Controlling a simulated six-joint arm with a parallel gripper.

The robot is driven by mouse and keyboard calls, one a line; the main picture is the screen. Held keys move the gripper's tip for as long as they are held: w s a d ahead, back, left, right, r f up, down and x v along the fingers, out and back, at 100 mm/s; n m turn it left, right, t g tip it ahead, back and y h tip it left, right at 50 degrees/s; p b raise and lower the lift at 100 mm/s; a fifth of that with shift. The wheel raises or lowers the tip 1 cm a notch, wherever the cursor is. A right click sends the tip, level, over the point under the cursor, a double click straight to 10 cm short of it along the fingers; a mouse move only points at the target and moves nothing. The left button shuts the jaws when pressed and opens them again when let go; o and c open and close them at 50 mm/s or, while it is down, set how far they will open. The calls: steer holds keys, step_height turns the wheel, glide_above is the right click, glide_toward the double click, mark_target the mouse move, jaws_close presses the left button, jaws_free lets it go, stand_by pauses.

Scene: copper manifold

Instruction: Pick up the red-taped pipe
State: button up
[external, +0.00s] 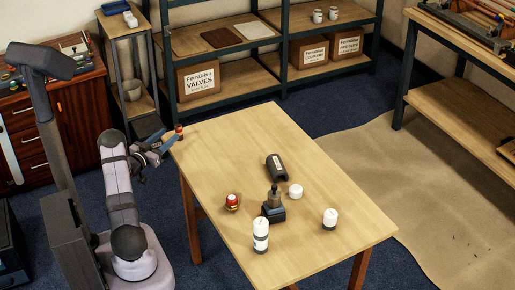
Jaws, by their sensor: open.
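A small upright copper-coloured piece with a red band (179,130), which looks like the red-taped pipe, stands at the far left corner of the wooden table (225,135). It is too small to make out in detail. My gripper (170,141) is open at that corner, with its fingers pointing right towards the piece. I cannot tell whether the piece is between the fingers or just beyond them.
A red-and-white item (232,202), a dark block with an upright stem (273,207), a dark curved piece (276,167) and white cylinders, including a tall one (261,236), stand around the table's middle and front. The far part of the table is clear.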

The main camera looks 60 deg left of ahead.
mark_target(179, 128)
steer(key=shift+d+p+x, duration=0.2)
steer(key=shift+p+x, duration=0.35)
steer(key=shift+x, duration=3.15)
steer(key=shift+w+f, duration=0.1)
steer(key=shift+f, duration=0.1)
jaws_close()
